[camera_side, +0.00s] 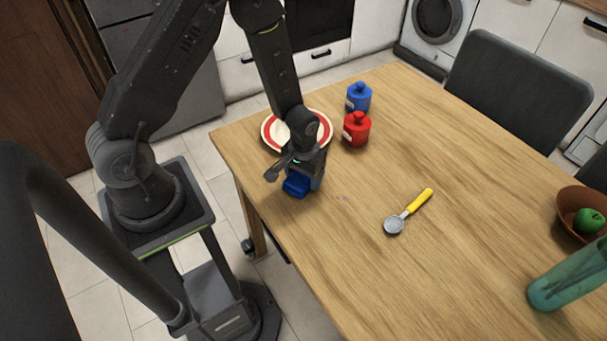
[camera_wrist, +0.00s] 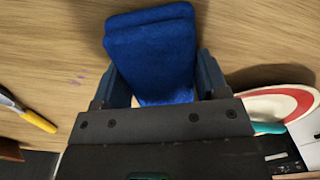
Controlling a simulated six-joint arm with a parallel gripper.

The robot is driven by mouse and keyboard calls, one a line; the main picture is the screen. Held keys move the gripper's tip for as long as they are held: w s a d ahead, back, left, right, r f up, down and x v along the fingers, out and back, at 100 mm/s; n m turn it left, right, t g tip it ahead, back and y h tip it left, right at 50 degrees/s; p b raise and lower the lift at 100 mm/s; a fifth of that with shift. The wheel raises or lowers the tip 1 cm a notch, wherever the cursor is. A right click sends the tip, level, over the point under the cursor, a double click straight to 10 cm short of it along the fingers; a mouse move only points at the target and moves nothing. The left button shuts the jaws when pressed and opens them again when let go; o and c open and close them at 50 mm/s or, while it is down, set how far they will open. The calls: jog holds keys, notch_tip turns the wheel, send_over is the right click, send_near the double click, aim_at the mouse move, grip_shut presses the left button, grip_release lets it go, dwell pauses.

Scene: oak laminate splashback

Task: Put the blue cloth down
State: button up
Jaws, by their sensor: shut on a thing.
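The blue cloth (camera_wrist: 152,50) is a folded pad between the two fingers of my gripper (camera_wrist: 155,92) in the wrist view. My gripper is shut on it. In the side view the blue cloth (camera_side: 297,186) shows below my gripper (camera_side: 306,178), near the table's left edge. I cannot tell whether the cloth touches the table top.
A red-rimmed plate (camera_side: 270,131) lies behind my gripper on the wooden table (camera_side: 340,250). A blue bottle (camera_side: 359,98) and a red bottle (camera_side: 356,130) stand right of it. A yellow-handled scoop (camera_side: 408,212) lies mid-table. A wooden bowl (camera_side: 567,208) and teal vase (camera_side: 565,280) are far right.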

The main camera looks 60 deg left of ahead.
jog(key=shift+f, duration=0.2)
jog(key=o, duration=0.9)
jog(key=shift+r, duration=0.15)
jog(key=s+d+r+m+t, duration=0.1)
jog(key=s+r, duration=0.1)
jog(key=r, duration=1.1)
jog(key=s+d+r+m+t, duration=0.1)
jog(key=s+r+t, duration=0.1)
jog(key=r, duration=1.1)
jog(key=s+d+r+m+t, duration=0.1)
jog(key=s+r+m+t, duration=0.1)
jog(key=s+r, duration=0.5)
jog(key=shift+s+d+r+m+t, duration=0.25)
jog(key=shift+s+d+m+t, duration=0.05)
jog(key=shift+s, duration=0.9)
